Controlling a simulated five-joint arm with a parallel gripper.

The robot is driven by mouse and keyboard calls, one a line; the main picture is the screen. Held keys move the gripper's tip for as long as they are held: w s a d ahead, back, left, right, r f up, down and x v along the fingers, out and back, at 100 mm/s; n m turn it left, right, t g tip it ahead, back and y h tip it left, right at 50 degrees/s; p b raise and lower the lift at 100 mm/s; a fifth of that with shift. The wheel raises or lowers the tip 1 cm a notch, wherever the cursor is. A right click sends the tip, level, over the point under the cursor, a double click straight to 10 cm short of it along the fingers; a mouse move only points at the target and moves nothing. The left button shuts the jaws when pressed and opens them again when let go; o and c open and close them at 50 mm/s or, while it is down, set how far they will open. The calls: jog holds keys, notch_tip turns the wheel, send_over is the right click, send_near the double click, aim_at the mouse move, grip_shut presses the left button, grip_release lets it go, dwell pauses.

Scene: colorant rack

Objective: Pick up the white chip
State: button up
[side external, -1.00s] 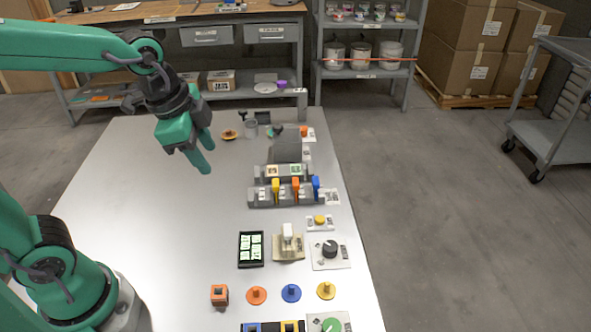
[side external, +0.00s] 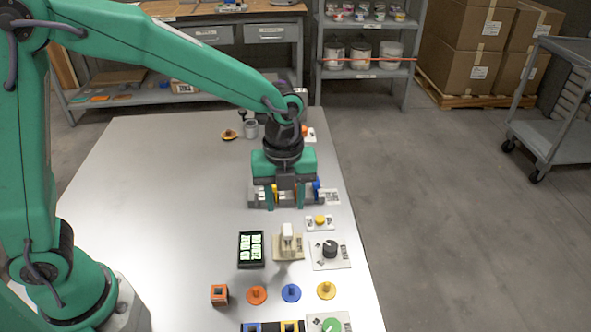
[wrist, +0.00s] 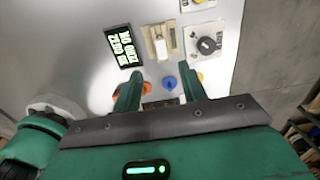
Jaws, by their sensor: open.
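A small white block (side external: 287,231) stands upright on a beige base (side external: 289,252) near the middle of the table. It also shows beyond the fingertips in the wrist view (wrist: 162,49). I cannot tell whether it is the white chip; no other clear white chip shows. My gripper (side external: 285,201) points down over the grey rack (side external: 314,202), behind the white block in the side view. Its two fingers are apart, and I see nothing held between them. The gripper hides most of the rack and whatever sits in it.
A black display (side external: 251,249) lies left of the beige base. A black knob (side external: 330,249) and a yellow button (side external: 320,220) are to its right. Orange (side external: 256,295), blue (side external: 291,293) and yellow (side external: 326,291) knobbed discs stand nearer the front. The table's left side is clear.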

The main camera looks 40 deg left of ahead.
aim_at(287, 229)
jog(key=shift+d+f, duration=0.15)
jog(key=shift+f, duration=1.3)
jog(key=shift+f, duration=0.1)
jog(key=shift+w+f, duration=0.2)
jog(key=shift+f, duration=2.3)
grip_shut()
